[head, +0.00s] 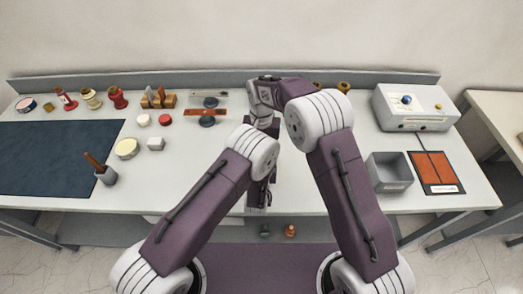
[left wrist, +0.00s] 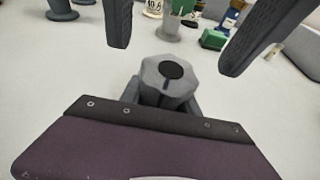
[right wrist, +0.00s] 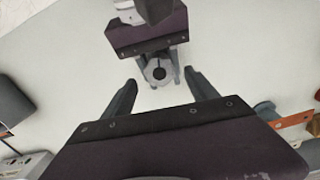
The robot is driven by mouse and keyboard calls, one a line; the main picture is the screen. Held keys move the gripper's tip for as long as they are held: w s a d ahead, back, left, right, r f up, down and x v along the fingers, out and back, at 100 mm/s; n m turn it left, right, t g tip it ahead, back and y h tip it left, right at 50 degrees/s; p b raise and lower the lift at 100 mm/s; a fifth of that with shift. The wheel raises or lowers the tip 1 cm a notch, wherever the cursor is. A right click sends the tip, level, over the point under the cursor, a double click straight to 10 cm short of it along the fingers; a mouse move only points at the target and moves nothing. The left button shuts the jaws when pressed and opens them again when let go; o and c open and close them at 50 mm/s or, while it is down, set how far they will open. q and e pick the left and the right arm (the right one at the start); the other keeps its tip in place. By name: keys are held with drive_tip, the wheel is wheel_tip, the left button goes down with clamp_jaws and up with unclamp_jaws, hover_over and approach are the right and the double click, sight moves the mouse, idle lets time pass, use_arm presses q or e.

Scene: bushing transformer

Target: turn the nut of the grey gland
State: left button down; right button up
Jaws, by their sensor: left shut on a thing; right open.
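The grey gland shows in the left wrist view, with its faceted nut (left wrist: 168,76) facing that camera and a round dark centre in it. My left gripper (left wrist: 162,103) is shut on the gland below the nut, one finger on each side. In the right wrist view the gland (right wrist: 158,70) appears end-on, held by my left gripper. My right gripper (right wrist: 161,92) is open and empty, its fingers spread just short of the gland. Its two fingers also show at the top of the left wrist view. In the head view my arms hide the gland.
A dark blue mat (head: 55,155) lies at the left of the table. Small jars, discs and a cup with a stick (head: 107,174) stand near it. At the right are a grey bin (head: 390,178), a red-orange panel (head: 435,170) and a white instrument box (head: 414,108).

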drive_tip(key=shift+f, duration=1.35)
drive_tip(key=c, duration=1.4)
drive_tip(key=n, duration=0.3)
drive_tip(key=shift+a, duration=0.1)
drive_tip(key=o, duration=1.4)
drive_tip(key=shift+r, duration=0.1)
